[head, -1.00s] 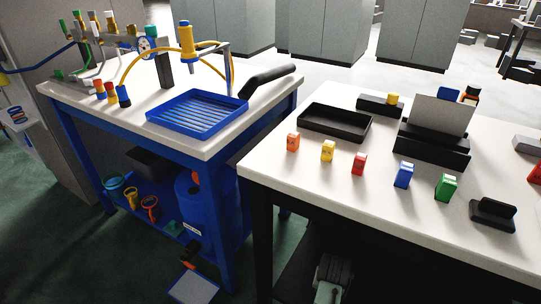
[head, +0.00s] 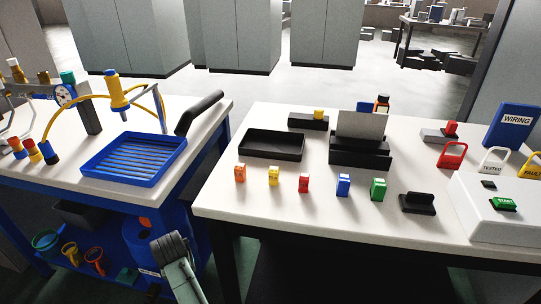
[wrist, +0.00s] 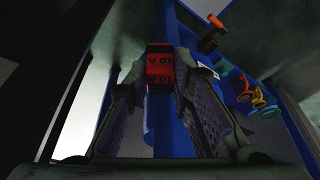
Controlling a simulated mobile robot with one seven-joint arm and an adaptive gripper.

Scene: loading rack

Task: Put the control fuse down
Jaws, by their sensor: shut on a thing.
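My gripper (wrist: 160,85) is shut on a small red block with a black end marked "10 A" (wrist: 159,72), seen in the wrist view. I take this block to be the control fuse. It sits between the fingertips, below the tabletops. In the head view only a grey-green part of my arm shows at the bottom, and the held fuse cannot be seen. On the white right-hand table (head: 225,200) stands a row of small blocks: orange (head: 240,173), yellow (head: 273,176), red (head: 304,183), blue (head: 343,186) and green (head: 378,189).
A black tray (head: 272,156) lies behind the row, with a black holder (head: 417,203) right of it. A white START box (head: 490,225) stands at the right. The left bench holds a blue slatted tray (head: 133,171). Bare tabletop lies in front of the row.

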